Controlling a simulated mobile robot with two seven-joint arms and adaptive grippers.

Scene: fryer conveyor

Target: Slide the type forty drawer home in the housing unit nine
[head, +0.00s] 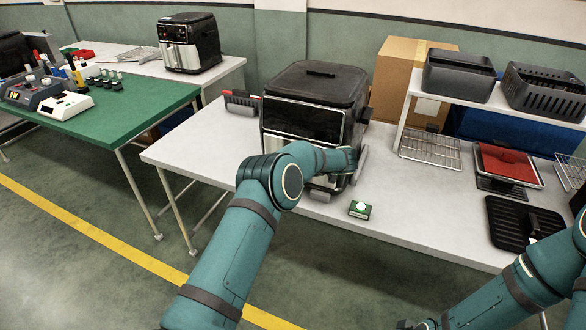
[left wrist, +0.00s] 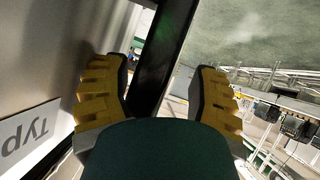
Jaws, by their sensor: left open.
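The housing (head: 318,82) is a black fryer-like unit on the grey table. The silver drawer front (head: 284,148) shows low on its front, partly hidden by my left arm; I cannot tell how far it stands out. In the left wrist view the drawer front (left wrist: 70,50) is at the left with a label (left wrist: 28,135) reading "Typ", the rest cut off. My left gripper (left wrist: 160,88) is open, its yellow-backed fingers on either side of a black bar (left wrist: 168,50), likely the drawer handle. Its fingers are hidden in the head view. My right gripper is not clearly visible; its arm is at lower right.
A green block with a white button (head: 360,208) lies near the table's front edge. Black baskets (head: 458,75) stand on a shelf at right, above a wire rack (head: 430,149) and a red-lined tray (head: 507,164). A second fryer (head: 189,42) stands behind left.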

